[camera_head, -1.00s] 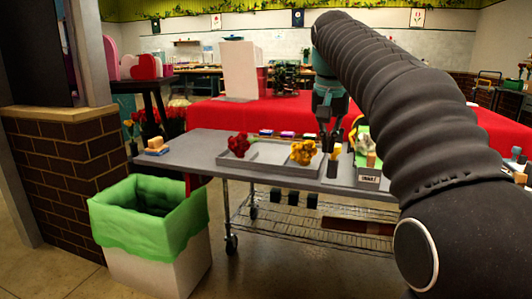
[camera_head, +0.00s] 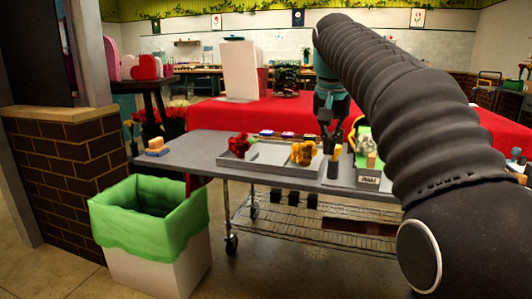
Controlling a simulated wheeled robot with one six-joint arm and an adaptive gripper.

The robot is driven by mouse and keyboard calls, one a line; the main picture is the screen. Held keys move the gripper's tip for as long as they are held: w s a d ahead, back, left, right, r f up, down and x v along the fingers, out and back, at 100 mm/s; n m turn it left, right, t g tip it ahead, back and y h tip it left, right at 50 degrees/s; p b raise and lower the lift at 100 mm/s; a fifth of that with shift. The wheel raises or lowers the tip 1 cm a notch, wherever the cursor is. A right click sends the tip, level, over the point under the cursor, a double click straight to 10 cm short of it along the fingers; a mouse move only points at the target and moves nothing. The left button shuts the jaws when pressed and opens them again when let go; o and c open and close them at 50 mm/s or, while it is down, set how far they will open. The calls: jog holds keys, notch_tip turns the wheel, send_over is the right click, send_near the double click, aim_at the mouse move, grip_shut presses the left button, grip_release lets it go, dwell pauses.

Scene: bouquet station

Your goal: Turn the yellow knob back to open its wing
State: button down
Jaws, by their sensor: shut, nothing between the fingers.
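My gripper (camera_head: 328,138) hangs at the end of my dark arm, over the back right part of the grey table. It is shut and empty. A small yellow piece (camera_head: 337,150) tops a dark upright block just below and right of the fingertips. It may be the yellow knob, but it is too small to be sure. I cannot tell whether the fingers touch it. No wing can be made out clearly.
The grey table (camera_head: 190,152) bears a tray (camera_head: 270,163) with red flowers (camera_head: 241,145) and yellow flowers (camera_head: 304,153). A labelled box (camera_head: 368,180) stands right of the gripper, partly behind my arm. A green-lined bin (camera_head: 150,220) stands at front left.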

jog(key=shift+s+d+p, duration=0.25)
jog(key=shift+d+p, duration=0.4)
jog(key=shift+p, duration=0.2)
jog(key=shift+d, duration=0.5)
jog(key=shift+s, duration=0.15)
jog(key=w+v, duration=0.1)
jog(key=v, duration=0.4)
jog(key=shift+s+d+r, duration=0.15)
jog(key=shift+s+r, duration=0.1)
jog(key=shift+r, duration=0.3)
dwell(0.4)
jog(key=shift+d, duration=0.1)
